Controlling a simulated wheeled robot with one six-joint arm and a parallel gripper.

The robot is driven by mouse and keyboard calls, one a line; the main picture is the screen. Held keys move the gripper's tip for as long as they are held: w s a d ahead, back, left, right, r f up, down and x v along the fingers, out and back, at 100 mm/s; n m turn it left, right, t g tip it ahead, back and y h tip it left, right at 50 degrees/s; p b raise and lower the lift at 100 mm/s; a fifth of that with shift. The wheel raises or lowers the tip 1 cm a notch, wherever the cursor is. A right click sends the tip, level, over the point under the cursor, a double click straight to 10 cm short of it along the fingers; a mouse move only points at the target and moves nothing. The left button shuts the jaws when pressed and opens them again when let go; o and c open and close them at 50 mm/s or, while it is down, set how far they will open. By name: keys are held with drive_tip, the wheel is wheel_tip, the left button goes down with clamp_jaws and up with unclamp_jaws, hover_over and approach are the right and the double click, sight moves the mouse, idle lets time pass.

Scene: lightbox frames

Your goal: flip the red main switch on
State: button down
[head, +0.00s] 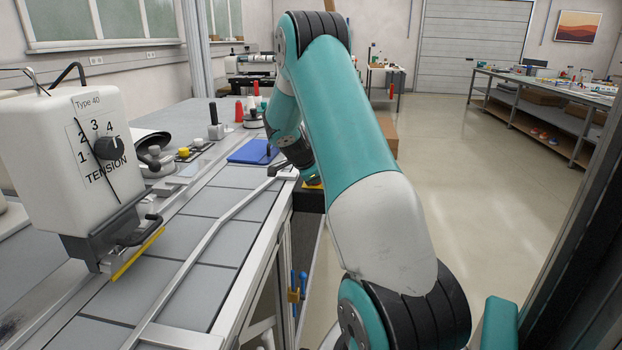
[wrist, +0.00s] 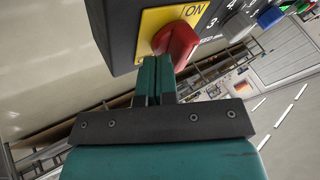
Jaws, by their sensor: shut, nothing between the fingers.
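The red main switch (wrist: 178,42) is a rotary knob on a yellow plate (wrist: 150,22) marked ON, on the face of a dark control box (wrist: 121,42) in the wrist view. The ON mark is up and right of the knob. My gripper (wrist: 155,66) is shut and empty, its fingertips right at the near lower side of the knob; I cannot tell if they touch. The fingers hide part of the plate. In the head view the dark box (head: 308,198) shows low beyond my arm, with a bit of yellow; the knob is hidden there.
More controls, a green one (wrist: 270,16) among them, line the box to the right of the switch. In the head view a sewing machine (head: 75,150) with a tension dial stands left on the workbench (head: 190,235). A blue pad (head: 250,151) lies near my arm. The right floor is open.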

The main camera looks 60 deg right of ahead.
drive_tip(key=a, duration=0.2)
drive_tip(key=s+a+b, duration=0.1)
drive_tip(key=a, duration=0.1)
drive_tip(key=shift+s+r, duration=0.1)
drive_tip(key=shift+r, duration=0.2)
drive_tip(key=v, duration=0.9)
drive_tip(key=shift+b, duration=0.45)
drive_tip(key=shift+r, duration=0.1)
